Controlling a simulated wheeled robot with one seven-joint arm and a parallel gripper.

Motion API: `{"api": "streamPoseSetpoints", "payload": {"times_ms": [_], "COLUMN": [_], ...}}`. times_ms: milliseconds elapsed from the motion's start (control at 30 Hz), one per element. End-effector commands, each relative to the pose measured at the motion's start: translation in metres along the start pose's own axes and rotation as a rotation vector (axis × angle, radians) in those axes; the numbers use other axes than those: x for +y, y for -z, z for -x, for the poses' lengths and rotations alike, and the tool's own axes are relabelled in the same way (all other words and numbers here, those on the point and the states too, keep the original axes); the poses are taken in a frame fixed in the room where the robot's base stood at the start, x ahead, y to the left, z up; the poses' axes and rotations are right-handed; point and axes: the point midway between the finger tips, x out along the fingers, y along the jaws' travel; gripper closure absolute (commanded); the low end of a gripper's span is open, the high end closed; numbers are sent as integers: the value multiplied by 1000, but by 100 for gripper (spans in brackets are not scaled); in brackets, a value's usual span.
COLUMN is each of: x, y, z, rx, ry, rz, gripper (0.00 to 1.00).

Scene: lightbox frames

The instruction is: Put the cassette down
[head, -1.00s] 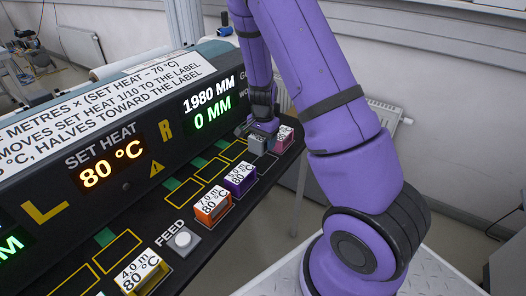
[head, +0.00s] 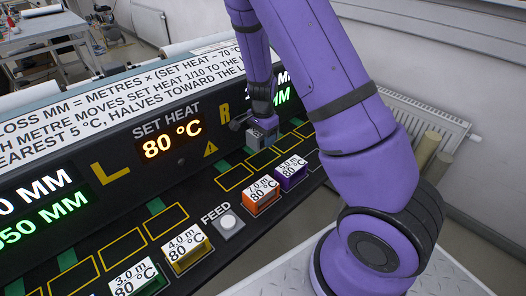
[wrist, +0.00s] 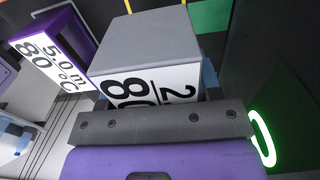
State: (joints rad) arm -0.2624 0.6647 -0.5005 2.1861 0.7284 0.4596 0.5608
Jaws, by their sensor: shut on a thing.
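My gripper (head: 261,117) is shut on a grey cassette (head: 263,136), near the foot of the display panel, right of the yellow R. In the wrist view the grey cassette (wrist: 160,42) fills the middle, its white label partly hidden by the gripper (wrist: 160,122); a 2 and an 80 can be read in part. Empty yellow-outlined slots (head: 262,160) lie just in front of it in the head view. Whether the cassette touches the deck cannot be told. A purple 5.0 m cassette (head: 291,171) stands to its right; it also shows in the wrist view (wrist: 60,48).
An orange 7.0 m cassette (head: 261,195), a yellow 4.0 m cassette (head: 187,250) and a green 3.0 m cassette (head: 137,279) stand along the front row. The FEED button (head: 229,222) sits between them. The display panel (head: 150,145) rises behind. My arm covers the console's right end.

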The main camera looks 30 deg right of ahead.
Motion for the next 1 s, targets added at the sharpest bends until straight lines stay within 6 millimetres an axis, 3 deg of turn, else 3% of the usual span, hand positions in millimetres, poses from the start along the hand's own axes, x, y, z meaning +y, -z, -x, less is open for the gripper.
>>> {"api": "streamPoseSetpoints", "payload": {"times_ms": [100,367,600,1000], "x": [0,0,0,0], "y": [1,0,1,0], "z": [-21,-40,-69,-74], "rx": [-1,-1,0,-1], "ry": [-2,0,-1,1], "rz": [-1,0,0,1], "gripper": [69,69,69,69]}}
